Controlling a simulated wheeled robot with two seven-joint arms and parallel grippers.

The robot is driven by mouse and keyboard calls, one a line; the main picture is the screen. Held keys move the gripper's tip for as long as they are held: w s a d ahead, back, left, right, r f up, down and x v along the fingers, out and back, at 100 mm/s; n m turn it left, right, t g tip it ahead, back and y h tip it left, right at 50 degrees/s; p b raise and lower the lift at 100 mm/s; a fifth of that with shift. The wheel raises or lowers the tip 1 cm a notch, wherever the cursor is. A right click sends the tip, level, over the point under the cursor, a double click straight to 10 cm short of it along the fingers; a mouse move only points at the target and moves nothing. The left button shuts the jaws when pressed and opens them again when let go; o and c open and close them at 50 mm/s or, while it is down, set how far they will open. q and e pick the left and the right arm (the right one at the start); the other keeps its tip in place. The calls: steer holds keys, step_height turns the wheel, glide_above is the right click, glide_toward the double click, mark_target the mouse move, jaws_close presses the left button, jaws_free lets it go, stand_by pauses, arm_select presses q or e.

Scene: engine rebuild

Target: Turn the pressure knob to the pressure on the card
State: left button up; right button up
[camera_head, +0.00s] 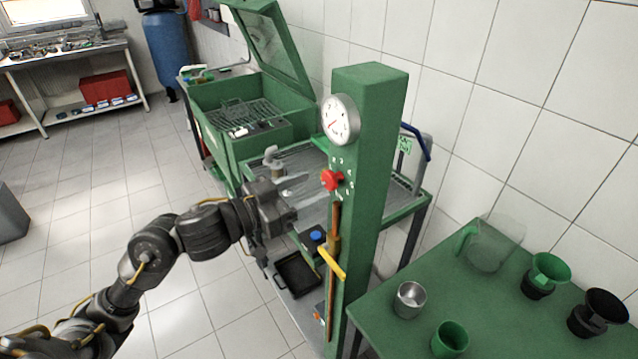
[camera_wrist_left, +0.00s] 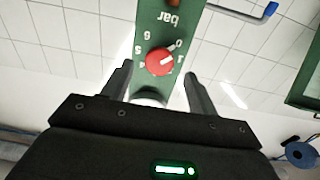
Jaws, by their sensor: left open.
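The red pressure knob (camera_head: 331,180) sits on the front of the green column (camera_head: 368,150), below a round white gauge (camera_head: 340,119) whose red needle points to the lower left. In the left wrist view the knob (camera_wrist_left: 159,62) shows upside-down numbers and "bar" around it; its white mark points near the 0. My left gripper (camera_head: 300,198) is just left of the knob; in the wrist view its open fingers (camera_wrist_left: 159,76) lie on either side of the knob's line, apparently not touching it. A small green label (camera_head: 404,146) behind the column is unreadable; I cannot tell whether it is the card.
A yellow lever (camera_head: 331,263) projects from the column below the knob. A green parts washer (camera_head: 250,110) with raised lid stands behind. A green table (camera_head: 400,335) at right holds a metal cup (camera_head: 409,299), a clear jug (camera_head: 492,243) and funnels. Tiled floor at left is free.

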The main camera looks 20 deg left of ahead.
mark_target(326, 182)
arm_select(q)
steer(key=shift+x, duration=1.6)
steer(key=c, duration=1)
